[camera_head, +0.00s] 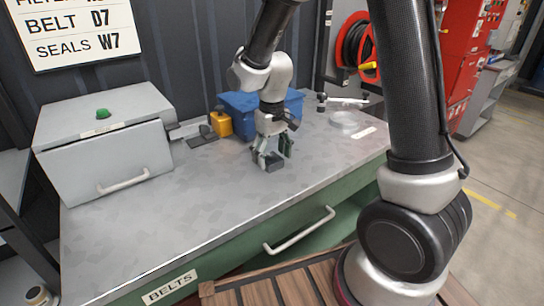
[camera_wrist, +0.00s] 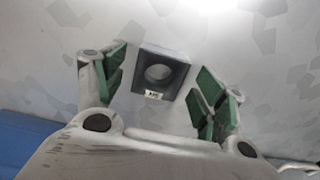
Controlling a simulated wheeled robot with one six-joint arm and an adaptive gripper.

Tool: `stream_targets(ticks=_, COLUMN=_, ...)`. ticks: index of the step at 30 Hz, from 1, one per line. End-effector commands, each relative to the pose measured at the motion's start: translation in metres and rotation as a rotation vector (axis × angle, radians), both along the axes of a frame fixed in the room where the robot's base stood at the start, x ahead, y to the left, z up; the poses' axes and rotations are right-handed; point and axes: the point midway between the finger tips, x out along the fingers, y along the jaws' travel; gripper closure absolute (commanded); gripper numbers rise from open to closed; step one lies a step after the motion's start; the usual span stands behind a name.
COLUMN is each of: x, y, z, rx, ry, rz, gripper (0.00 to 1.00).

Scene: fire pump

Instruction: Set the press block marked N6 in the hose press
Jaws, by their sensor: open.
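A dark square block (camera_wrist: 147,55) with a round hole and a small white label lies on the worktop. The label's marking is too small to read surely. In the head view the block (camera_head: 276,165) shows low between the fingers. My gripper (camera_head: 271,152) points down over it, fingers open on either side. In the wrist view my gripper (camera_wrist: 163,84) has its green pads apart, with visible gaps to the block. A yellow and black device (camera_head: 221,123) stands behind left on the worktop; I cannot tell whether it is the hose press.
A grey lidded box (camera_head: 105,150) with a green knob stands on the left of the worktop (camera_head: 170,215). A blue bin (camera_head: 240,112) is close behind my gripper. A clear round dish (camera_head: 345,122) lies to the right. The front left worktop is clear.

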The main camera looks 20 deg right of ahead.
Motion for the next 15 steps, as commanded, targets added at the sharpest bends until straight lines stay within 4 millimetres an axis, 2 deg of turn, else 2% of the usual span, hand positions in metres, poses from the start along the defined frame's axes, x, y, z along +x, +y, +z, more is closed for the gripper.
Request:
stream_targets(ticks=9, x=0.001, y=0.0, z=0.069, rx=0.002, ry=-0.006, rz=0.0, gripper=0.29)
stream_targets(ticks=15, x=0.0, y=0.0, z=0.102, rx=0.001, ry=-0.003, rz=0.0, gripper=0.29)
